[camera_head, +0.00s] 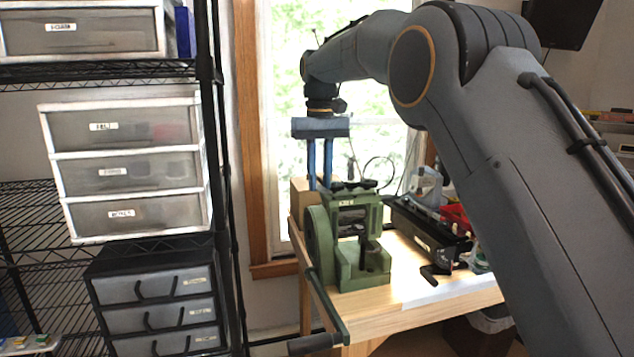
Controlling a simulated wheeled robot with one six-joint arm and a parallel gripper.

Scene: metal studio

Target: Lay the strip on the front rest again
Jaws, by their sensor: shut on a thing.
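My gripper (320,184) is blue, with two narrow fingers pointing down beside the top of a green hand-cranked machine (343,262). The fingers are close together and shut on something. Their tips are at or behind the machine's upper left edge, so what they hold, taken to be the strip, cannot be made out. The machine stands on the wooden table (395,312), with its long crank handle (316,343) reaching down past the table's front left edge. I cannot tell which part of the machine is the front rest.
A black machine (428,235) stands to the right on the table, with a red item (455,217) behind it. A cardboard box (301,197) is behind the green machine. Wire shelving with white drawers (128,175) stands at left. The table's front strip is clear.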

